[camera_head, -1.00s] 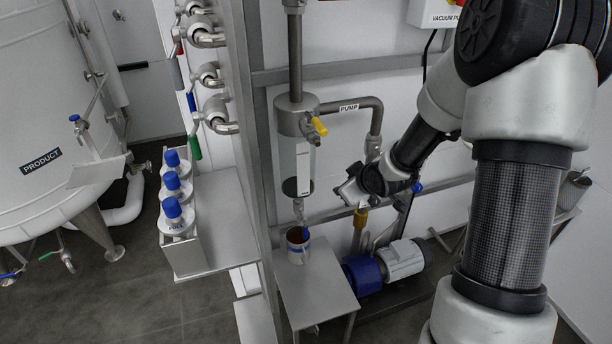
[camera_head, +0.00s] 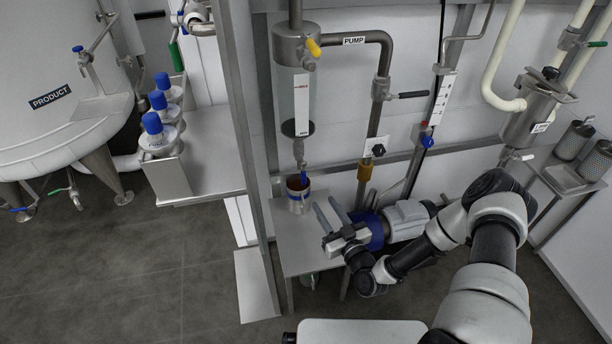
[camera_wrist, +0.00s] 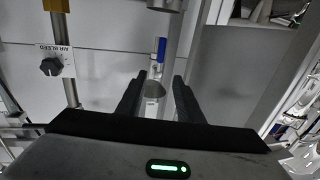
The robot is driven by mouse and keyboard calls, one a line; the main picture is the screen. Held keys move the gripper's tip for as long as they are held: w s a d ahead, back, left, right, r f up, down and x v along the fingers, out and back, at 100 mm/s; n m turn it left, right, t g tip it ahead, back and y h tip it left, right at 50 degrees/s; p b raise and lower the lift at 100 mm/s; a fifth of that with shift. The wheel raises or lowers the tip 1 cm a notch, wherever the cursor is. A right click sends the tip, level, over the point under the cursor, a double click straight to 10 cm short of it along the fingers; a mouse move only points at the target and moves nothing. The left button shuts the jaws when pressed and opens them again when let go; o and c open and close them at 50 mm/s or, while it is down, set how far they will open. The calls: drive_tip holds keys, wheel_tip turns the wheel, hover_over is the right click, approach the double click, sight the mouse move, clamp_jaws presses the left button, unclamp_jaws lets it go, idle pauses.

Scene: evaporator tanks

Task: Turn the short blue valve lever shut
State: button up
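The short blue lever (camera_head: 304,178) hangs down from the small valve under the sight glass (camera_head: 302,100), just above an open can (camera_head: 298,197). It also shows in the wrist view (camera_wrist: 162,50), upright in that upside-down picture, beyond and between my fingers. My gripper (camera_head: 325,203) is open and empty. Its two fingers are well apart and point toward the lever and can, from the lower right in the head view. It does not touch the lever. Both fingers also show in the wrist view (camera_wrist: 158,88).
The can stands on a small steel table (camera_head: 290,250). A steel post (camera_head: 248,130) rises left of it. The pump motor (camera_head: 405,220) is right of my gripper. An air bleed knob (camera_wrist: 52,66) and its pipe are at the left of the wrist view. A yellow lever (camera_head: 314,47) is higher up.

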sight(305, 175)
drive_tip(key=b+x, duration=0.2)
drive_tip(key=x, duration=1.4)
drive_tip(key=shift+w, duration=0.1)
clamp_jaws()
